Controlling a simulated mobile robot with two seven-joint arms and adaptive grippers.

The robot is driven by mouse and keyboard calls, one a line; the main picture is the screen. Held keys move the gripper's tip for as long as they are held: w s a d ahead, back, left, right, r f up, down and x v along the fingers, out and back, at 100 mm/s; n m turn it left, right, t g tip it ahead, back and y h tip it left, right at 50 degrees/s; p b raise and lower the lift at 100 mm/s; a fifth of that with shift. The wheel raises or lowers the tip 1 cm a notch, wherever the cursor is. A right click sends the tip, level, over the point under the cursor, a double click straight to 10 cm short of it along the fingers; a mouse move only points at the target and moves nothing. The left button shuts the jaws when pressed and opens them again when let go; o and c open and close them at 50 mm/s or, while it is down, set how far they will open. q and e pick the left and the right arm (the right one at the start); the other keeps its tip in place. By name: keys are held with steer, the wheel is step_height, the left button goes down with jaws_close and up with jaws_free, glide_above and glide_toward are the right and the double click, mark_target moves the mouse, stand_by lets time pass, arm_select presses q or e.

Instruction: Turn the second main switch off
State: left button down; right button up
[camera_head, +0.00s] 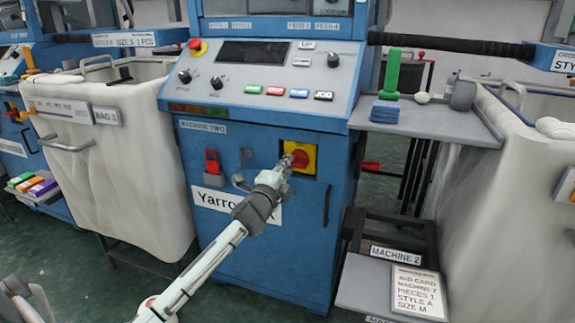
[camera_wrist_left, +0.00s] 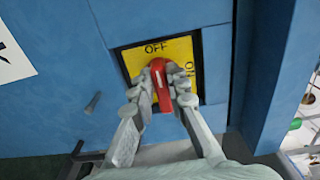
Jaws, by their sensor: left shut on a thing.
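The second machine's main switch is a red rotary handle (camera_head: 300,159) on a yellow plate (camera_head: 311,150) on the blue front marked MACHINE TWO. In the left wrist view, the red handle (camera_wrist_left: 160,82) stands roughly upright on the plate, its upper end toward the word OFF (camera_wrist_left: 156,47). ON is written at the plate's right side. My left gripper (camera_head: 287,166) reaches the switch from below. In the left wrist view its fingers (camera_wrist_left: 161,95) are shut on the handle, one on each side, hiding part of it.
A red padlock-like piece (camera_head: 212,163) hangs left of the switch. Above is a sloped control panel (camera_head: 270,75) with buttons, knobs and a red stop button (camera_head: 195,45). A fabric bin (camera_head: 125,165) stands left, a small shelf (camera_head: 440,122) right. A job card (camera_head: 415,292) lies low right.

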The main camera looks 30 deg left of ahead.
stand_by(0.5)
arm_select(q)
steer(key=c, duration=1.5)
jaws_free()
steer(key=shift+s, duration=0.1)
steer(key=v, duration=1.1)
steer(key=shift+s+d, duration=0.2)
steer(key=shift+s, duration=0.2)
